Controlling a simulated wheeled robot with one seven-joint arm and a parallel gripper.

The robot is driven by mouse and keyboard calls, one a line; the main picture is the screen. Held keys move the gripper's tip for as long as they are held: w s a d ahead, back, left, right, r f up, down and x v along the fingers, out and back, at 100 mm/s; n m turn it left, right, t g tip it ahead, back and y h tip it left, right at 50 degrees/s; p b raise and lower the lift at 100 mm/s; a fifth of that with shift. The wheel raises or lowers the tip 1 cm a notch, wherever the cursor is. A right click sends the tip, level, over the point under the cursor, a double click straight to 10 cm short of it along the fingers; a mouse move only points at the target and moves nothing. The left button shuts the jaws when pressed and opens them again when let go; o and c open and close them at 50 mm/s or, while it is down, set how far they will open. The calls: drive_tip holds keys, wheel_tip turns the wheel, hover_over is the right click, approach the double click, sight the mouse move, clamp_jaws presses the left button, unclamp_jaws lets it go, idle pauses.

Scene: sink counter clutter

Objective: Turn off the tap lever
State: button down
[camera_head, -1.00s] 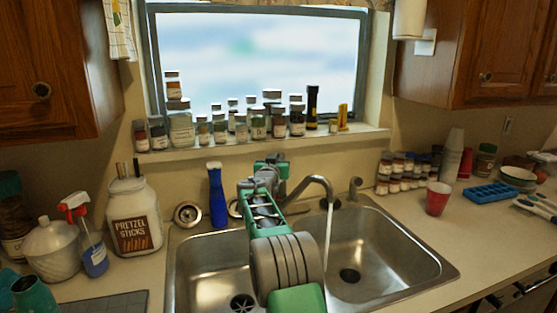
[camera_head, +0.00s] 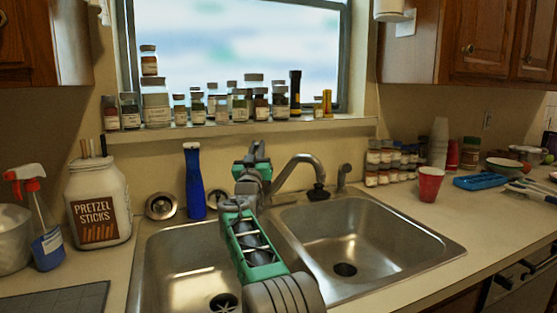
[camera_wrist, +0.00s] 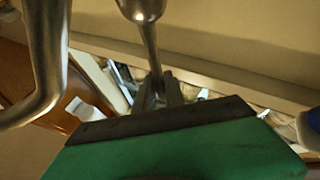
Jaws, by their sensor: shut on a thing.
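The metal tap (camera_head: 298,163) stands behind the double sink, its curved spout over the right basin. No water shows below the spout. In the wrist view, the thin tap lever (camera_wrist: 148,45) runs down from a rounded metal knob to between my fingertips, and the spout (camera_wrist: 45,65) is at the left. My gripper (camera_wrist: 157,92) is shut on the lever's end. In the head view, my gripper (camera_head: 257,152) is just left of the spout, and it hides the lever and tap base.
A blue bottle (camera_head: 195,182) stands close left of my gripper, with a pretzel jar (camera_head: 98,205) further left. A red cup (camera_head: 430,184) stands right of the sink (camera_head: 440,250). Several spice jars (camera_head: 221,108) line the windowsill. Both basins look empty.

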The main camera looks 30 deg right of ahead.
drive_tip(key=c, duration=1.4)
unclamp_jaws()
drive_tip(key=shift+a, duration=0.1)
drive_tip(key=b+v, duration=0.1)
drive_tip(key=v, duration=0.6)
drive_tip(key=shift+s+f, duration=0.2)
drive_tip(key=shift+s, duration=0.1)
drive_tip(key=shift+a, duration=0.15)
